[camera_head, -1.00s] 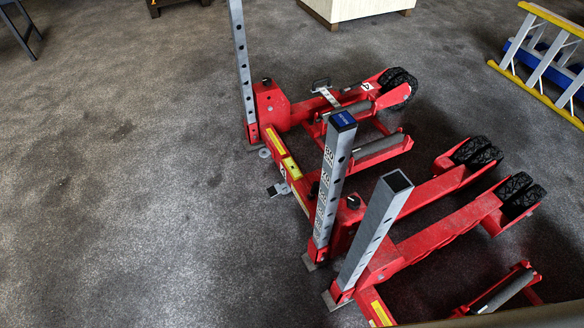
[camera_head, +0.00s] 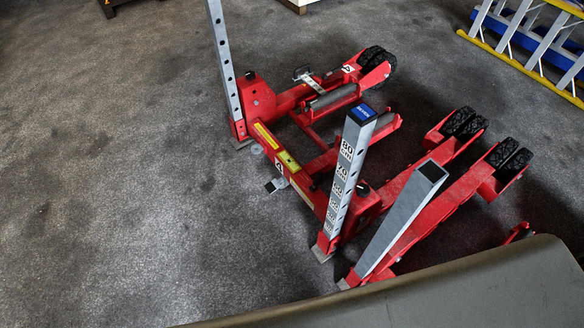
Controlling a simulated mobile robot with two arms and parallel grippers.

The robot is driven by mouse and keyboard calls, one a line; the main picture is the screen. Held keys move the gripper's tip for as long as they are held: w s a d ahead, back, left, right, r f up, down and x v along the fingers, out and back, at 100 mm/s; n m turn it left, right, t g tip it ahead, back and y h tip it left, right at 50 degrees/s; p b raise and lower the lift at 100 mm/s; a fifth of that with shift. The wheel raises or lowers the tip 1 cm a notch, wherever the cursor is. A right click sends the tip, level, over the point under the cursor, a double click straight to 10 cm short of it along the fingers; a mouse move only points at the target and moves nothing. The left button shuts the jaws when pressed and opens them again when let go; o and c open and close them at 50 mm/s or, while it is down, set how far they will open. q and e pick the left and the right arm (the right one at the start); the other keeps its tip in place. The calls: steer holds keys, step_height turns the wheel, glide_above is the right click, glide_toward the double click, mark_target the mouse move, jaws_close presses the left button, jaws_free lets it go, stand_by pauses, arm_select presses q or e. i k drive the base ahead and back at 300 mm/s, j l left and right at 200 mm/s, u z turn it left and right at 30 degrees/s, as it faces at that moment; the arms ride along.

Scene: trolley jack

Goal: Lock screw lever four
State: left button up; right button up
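A red trolley jack (camera_head: 295,177) stands on the dark floor, with grey upright posts and black wheels. A label reading 4 sits on its front beam, and another 4 is on the arm near the far wheels. A small metal lever (camera_head: 304,75) with a flat end sticks up beside that far arm. A second small metal lever or pedal (camera_head: 275,185) juts from the front beam near its label. I cannot tell from this view which is the screw lever or whether either is locked. Neither of my grippers is in view.
A second red unit with a grey post (camera_head: 404,219) stands close on the right. A brown surface covers the bottom right and hides part of it. A yellow and blue ladder (camera_head: 530,42) lies at the top right. The floor (camera_head: 110,200) on the left is clear.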

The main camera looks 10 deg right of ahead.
mark_target(319, 177)
steer(key=i+j+z, duration=0.1)
steer(key=j+z, duration=0.25)
steer(key=i+j+z, duration=0.1)
steer(key=j+z, duration=0.2)
steer(key=j, duration=0.15)
steer(key=j+z, duration=0.45)
steer(key=z, duration=0.35)
steer(key=i+j+z, duration=0.1)
steer(key=z, duration=0.35)
steer(key=j+z, duration=0.15)
steer(key=z, duration=0.3)
steer(key=j+z, duration=0.2)
steer(key=j, duration=0.25)
steer(key=j+z, duration=0.2)
steer(key=j, duration=0.25)
steer(key=k+j+z, duration=0.1)
steer(key=j+z, duration=0.15)
steer(key=j, duration=0.2)
steer(key=k+j+z, duration=0.2)
steer(key=j, duration=0.25)
steer(key=j+z, duration=0.2)
steer(key=j, duration=0.2)
steer(key=k+j, duration=0.15)
steer(key=j, duration=0.25)
steer(key=k+j, duration=0.15)
steer(key=j, duration=0.25)
steer(key=k+j, duration=0.15)
steer(key=j, duration=0.25)
